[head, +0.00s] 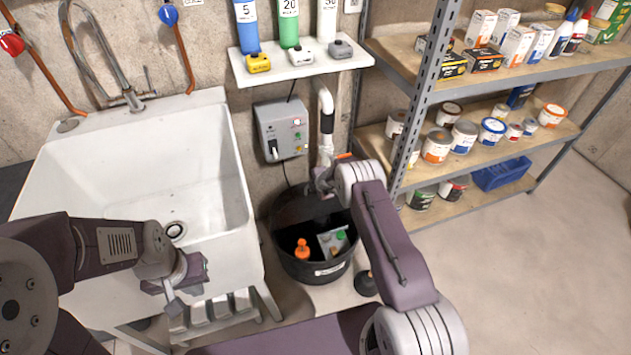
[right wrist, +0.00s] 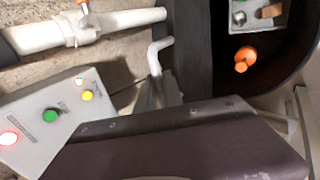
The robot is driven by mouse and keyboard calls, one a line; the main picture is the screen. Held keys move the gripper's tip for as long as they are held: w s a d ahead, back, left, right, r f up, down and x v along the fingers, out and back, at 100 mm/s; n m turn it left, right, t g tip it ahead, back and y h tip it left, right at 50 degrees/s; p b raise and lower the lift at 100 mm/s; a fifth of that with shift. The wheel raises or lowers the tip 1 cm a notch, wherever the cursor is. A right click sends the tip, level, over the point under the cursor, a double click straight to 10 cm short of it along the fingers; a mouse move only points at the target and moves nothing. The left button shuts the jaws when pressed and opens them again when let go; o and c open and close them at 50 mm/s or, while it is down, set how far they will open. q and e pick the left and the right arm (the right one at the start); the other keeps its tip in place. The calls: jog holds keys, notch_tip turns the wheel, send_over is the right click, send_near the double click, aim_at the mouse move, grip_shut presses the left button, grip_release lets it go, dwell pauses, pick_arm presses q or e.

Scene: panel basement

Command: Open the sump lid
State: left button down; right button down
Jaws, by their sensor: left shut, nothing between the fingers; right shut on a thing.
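The round black sump (head: 308,268) stands on the floor right of the sink, with its inside in view. An orange float (head: 302,249) and a grey unit (head: 333,241) show in it. A dark panel, which looks like the sump lid (head: 297,208), stands raised at the back of the opening. It also shows as a dark upright band in the right wrist view (right wrist: 212,60). My right gripper (head: 324,180) is at the lid's top edge, shut on what seems to be the lid; my arm partly hides the contact. My left gripper (head: 178,284) is shut and empty over the sink's front.
A white sink (head: 130,170) fills the left. A grey control box (head: 282,130) and a white pipe (head: 325,105) are on the wall behind the sump. Shelves of cans (head: 480,160) stand at the right. A plunger-like black thing (head: 366,284) is right of the sump. The right-hand floor is clear.

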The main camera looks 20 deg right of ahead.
jog(key=shift+d, duration=0.1)
jog(key=c, duration=1.5)
grip_release()
jog(key=shift+r, duration=0.1)
jog(key=v, duration=0.9)
